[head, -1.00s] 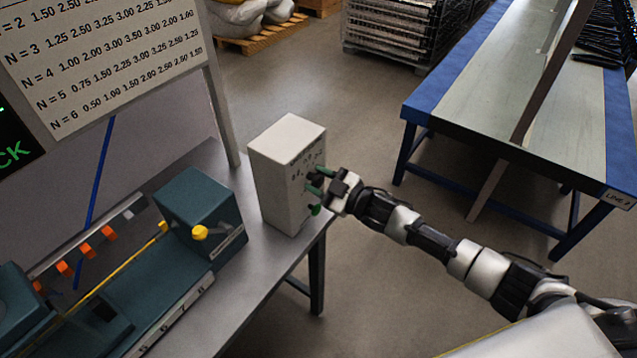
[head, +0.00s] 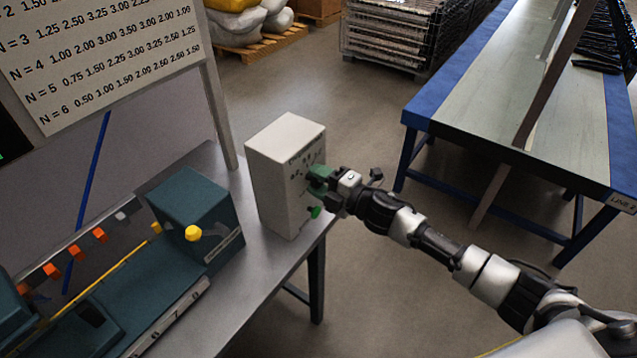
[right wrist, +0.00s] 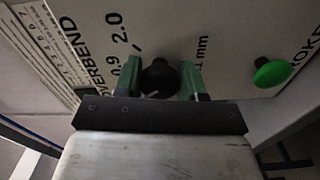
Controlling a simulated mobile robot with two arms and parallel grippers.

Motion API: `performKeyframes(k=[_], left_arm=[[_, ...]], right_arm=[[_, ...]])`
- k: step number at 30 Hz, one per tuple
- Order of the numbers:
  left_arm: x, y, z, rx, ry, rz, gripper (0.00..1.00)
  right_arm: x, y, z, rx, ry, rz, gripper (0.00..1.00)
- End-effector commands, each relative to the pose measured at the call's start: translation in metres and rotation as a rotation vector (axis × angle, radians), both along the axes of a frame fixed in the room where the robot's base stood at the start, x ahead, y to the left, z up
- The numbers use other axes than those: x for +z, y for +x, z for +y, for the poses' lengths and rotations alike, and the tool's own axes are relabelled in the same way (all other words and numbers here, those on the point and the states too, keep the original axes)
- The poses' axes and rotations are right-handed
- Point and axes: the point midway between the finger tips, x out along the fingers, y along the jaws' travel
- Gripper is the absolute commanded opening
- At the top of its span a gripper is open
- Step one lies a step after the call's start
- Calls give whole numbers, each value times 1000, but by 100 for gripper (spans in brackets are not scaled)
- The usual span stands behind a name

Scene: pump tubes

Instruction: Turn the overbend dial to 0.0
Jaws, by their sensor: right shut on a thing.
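The overbend dial is a black knob (right wrist: 158,78) on the face of the white control box (head: 273,185), which stands at the table's right end. In the right wrist view the word OVERBEND and the numbers 0.9 and 2.0 show beside the knob. My right gripper (head: 322,180) is at the box face; in the wrist view its green fingers (right wrist: 158,82) are shut on the knob, one on each side. A white pointer line shows on the knob, but its exact reading is unclear. In the head view the gripper hides the dial. My left gripper is not in view.
A green button (right wrist: 272,72) sits beside the dial on the box face. A teal machine (head: 197,220) with a yellow knob stands on the metal table (head: 262,268) left of the box. A blue-edged bench (head: 500,100) stands at the right, with open floor between.

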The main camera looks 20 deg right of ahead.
Motion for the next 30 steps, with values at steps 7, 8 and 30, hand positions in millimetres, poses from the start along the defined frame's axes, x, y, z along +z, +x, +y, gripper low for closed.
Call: performKeyframes(k=[7, 8, 30], left_arm=[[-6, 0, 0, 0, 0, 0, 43], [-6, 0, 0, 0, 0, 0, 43], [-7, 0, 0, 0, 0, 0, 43]], right_arm=[[-1, 0, 0, 0, -93, -70, 16], [-1, 0, 0, 0, -100, -75, 16], [-1, 0, 0, 1, -135, -103, 55]])
